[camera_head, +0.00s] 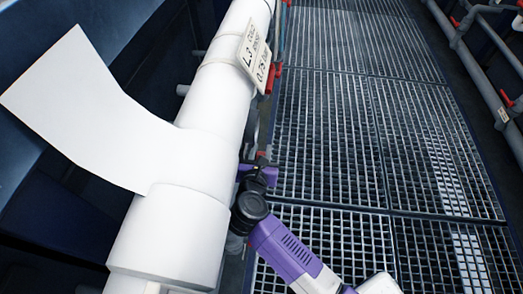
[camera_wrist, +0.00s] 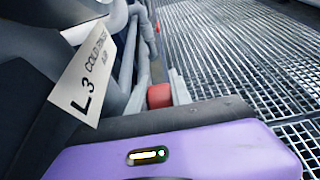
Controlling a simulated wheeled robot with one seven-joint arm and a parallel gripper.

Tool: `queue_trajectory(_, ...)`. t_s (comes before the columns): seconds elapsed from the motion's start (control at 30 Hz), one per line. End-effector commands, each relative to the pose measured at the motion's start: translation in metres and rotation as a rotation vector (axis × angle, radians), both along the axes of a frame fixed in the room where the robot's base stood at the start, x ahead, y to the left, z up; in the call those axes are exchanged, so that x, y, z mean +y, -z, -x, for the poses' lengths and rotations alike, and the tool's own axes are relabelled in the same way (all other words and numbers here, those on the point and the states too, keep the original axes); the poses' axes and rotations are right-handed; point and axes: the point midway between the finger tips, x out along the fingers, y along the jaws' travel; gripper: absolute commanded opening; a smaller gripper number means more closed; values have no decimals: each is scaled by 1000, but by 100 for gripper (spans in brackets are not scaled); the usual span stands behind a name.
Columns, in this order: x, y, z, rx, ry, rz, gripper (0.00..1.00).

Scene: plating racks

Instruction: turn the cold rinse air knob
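A white tag (camera_wrist: 82,78) in the wrist view reads "L 3 COLD RINSE AIR". A short red knob-like cylinder (camera_wrist: 159,95) shows right of it, just beyond the dark edge of my purple gripper housing. In the head view a tag (camera_head: 253,57) starting "L 3" hangs by the white pipe, with a red fitting (camera_head: 273,79) beside it. My gripper (camera_head: 259,174) is lower down, close to the pipe's right side, with a small bit of red (camera_head: 262,154) just beyond its tip.
A thick white pipe (camera_head: 208,115) with a broad white panel (camera_head: 85,105) runs along the left. Grey grating (camera_head: 340,120) covers the open floor to the right. Further pipes with red fittings (camera_head: 506,98) line the far right side.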

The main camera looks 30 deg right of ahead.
Motion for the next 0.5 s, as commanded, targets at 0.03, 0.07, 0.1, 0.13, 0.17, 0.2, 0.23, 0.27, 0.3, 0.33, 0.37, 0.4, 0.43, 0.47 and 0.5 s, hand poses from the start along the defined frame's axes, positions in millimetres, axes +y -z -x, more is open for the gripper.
queue_trajectory(0.03,0,0,0,0,0,0,3)
queue_trajectory(0.07,0,0,0,0,0,0,0)
queue_trajectory(0.1,0,0,0,0,0,0,0)
queue_trajectory(0.13,0,0,0,0,0,0,0)
queue_trajectory(0.17,0,0,0,0,0,0,0)
queue_trajectory(0.2,0,0,0,-1,0,1,0)
queue_trajectory(0.23,0,0,0,-2,0,1,0)
queue_trajectory(0.27,0,1,0,-4,0,3,0)
queue_trajectory(0.3,0,1,0,-8,0,6,0)
queue_trajectory(0.33,0,1,1,-12,0,9,0)
queue_trajectory(0.37,0,2,1,-18,0,13,0)
queue_trajectory(0.4,1,2,1,-25,0,20,0)
queue_trajectory(0.43,1,3,1,-34,-1,27,0)
queue_trajectory(0.47,1,3,1,-43,0,32,0)
queue_trajectory(0.5,1,3,1,-58,0,43,0)
